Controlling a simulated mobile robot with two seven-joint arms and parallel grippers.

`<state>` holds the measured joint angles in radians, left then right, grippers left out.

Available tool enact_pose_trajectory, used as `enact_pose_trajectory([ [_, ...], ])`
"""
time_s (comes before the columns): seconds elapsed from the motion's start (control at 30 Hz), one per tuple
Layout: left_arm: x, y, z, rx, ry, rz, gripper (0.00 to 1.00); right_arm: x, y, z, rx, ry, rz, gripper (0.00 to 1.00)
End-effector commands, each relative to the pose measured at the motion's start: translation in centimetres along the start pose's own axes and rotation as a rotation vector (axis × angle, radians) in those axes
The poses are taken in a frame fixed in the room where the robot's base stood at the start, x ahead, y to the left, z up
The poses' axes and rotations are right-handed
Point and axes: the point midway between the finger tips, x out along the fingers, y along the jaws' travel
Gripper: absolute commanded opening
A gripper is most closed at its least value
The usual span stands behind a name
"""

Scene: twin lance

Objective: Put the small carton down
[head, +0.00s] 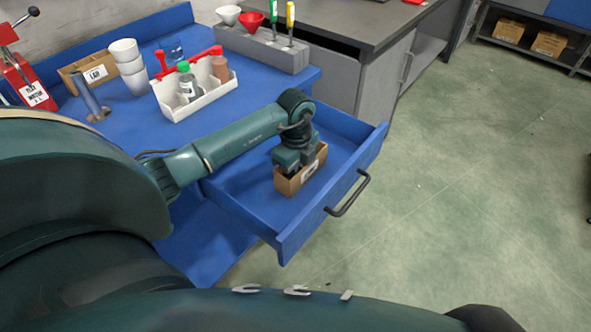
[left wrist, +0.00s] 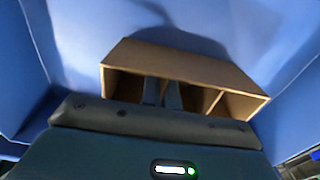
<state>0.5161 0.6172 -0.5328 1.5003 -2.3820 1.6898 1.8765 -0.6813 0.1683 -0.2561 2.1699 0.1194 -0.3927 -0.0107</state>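The small carton (head: 291,184) is a brown open-topped box with a white label on its side. It is inside the open blue drawer (head: 243,212). The left wrist view shows the carton (left wrist: 190,64) with thin dividers inside. My left gripper (head: 297,163) points down into it from above. In the left wrist view its two fingers (left wrist: 162,94) are close together inside the carton, pinched on a divider. Whether the carton's underside touches the drawer floor is hidden. My right gripper is not in view.
The drawer has raised walls and a black handle (head: 347,194). On the blue bench stand a white caddy (head: 196,97) with bottles, stacked white cups (head: 127,62), another carton (head: 84,72) and a grey rack (head: 262,48). Open floor lies to the right.

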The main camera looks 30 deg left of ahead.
Motion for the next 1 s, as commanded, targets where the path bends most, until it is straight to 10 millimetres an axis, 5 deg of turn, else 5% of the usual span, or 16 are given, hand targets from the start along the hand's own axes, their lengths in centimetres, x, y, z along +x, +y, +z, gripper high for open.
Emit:
enact_pose_trajectory([
  [0.23,0.3,0.0,0.0,0.000,0.000,0.000,0.00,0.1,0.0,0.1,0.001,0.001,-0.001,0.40],
  [0.5,0.2,0.0,0.0,0.000,0.000,0.000,0.23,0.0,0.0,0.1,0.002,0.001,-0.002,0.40],
  [0.77,0.1,0.0,0.0,0.000,0.000,0.000,0.24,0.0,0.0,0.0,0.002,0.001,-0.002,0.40],
  [1.0,-2.8,-0.1,0.1,0.000,-0.002,-0.004,0.24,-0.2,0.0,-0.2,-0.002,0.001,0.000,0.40],
])
